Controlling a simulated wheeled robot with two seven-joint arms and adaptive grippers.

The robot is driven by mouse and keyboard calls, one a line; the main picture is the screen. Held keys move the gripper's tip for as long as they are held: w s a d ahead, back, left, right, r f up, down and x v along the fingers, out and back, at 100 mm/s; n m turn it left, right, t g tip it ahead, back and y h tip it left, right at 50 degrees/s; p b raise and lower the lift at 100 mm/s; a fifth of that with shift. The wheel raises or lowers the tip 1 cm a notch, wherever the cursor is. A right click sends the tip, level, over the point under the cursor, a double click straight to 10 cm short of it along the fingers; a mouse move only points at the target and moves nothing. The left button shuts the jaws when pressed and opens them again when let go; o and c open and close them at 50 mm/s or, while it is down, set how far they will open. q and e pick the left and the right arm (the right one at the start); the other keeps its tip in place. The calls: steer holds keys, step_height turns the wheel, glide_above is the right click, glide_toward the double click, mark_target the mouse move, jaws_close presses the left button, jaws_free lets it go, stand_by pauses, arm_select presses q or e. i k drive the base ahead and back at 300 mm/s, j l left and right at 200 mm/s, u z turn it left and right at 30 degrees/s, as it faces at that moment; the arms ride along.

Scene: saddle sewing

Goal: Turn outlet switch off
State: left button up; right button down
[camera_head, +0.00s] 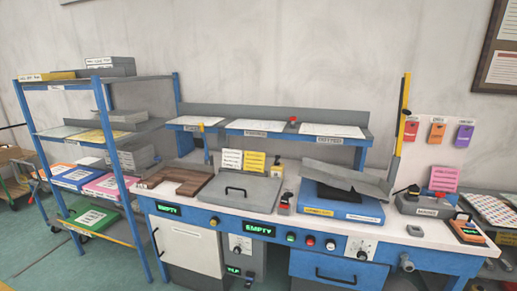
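No part is clearly readable as the outlet switch. A small grey plate (415,230) lies on the right of the white worktop. A small dark unit with a red part (285,203) stands near the middle of the worktop's front edge. A round grey fitting (407,262) is at the right. Neither gripper is in view.
The workbench carries a grey lidded box (239,191), a blue box (342,207) and a grey device (424,205). A blue shelf rack (104,78) stands at the left. Green floor (30,258) is open at the lower left.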

mark_target(439, 195)
steer(key=z, duration=1.35)
steer(key=i+l, duration=0.35)
steer(key=i+l+u, duration=0.1)
steer(key=i+l, duration=0.2)
steer(key=l, duration=0.2)
